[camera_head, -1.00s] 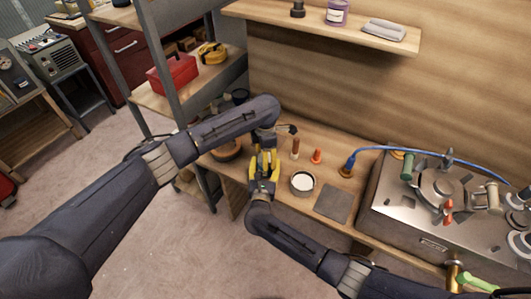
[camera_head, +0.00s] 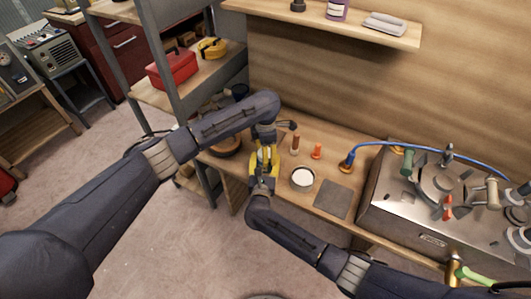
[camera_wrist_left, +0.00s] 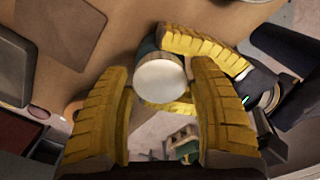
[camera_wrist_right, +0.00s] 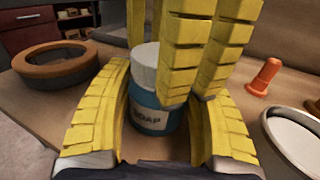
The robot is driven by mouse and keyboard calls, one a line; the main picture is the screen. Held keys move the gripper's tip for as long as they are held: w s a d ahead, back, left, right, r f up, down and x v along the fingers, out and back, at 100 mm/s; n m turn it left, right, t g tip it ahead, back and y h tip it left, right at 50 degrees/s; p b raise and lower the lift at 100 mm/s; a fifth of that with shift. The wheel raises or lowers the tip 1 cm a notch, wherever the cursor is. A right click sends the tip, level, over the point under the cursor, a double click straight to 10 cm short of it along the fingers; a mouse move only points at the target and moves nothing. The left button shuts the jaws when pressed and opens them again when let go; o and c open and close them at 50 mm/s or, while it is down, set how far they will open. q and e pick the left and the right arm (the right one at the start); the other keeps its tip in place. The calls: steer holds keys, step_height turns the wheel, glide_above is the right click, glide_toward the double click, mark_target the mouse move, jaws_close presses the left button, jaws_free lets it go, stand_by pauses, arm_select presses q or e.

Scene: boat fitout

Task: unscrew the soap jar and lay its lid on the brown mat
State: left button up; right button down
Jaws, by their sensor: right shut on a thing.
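The soap jar (camera_wrist_right: 150,112) is teal with a "SOAP" label and stands upright in the right wrist view. Its white lid (camera_wrist_right: 147,60) is on top, and shows from above in the left wrist view (camera_wrist_left: 160,81). My right gripper (camera_wrist_right: 165,125) is shut on the jar's body, one finger on each side. My left gripper (camera_wrist_left: 162,85) comes from above, its fingers open on either side of the lid with visible gaps. The brown mat (camera_head: 333,199) lies flat and bare on the bench.
A round dish with a white inside (camera_head: 302,178) stands between the grippers and the mat. Orange (camera_head: 317,152) and brown (camera_head: 295,143) upright pieces stand behind it. A brown-rimmed round container (camera_wrist_right: 57,65) is left of the jar. A metal unit (camera_head: 430,205) fills the bench's right side.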

arm_select(q)
steer(key=shift+o, duration=0.5)
steer(key=shift+r, duration=2.25)
arm_select(e)
steer(key=shift+c, duration=1.8)
jaws_free()
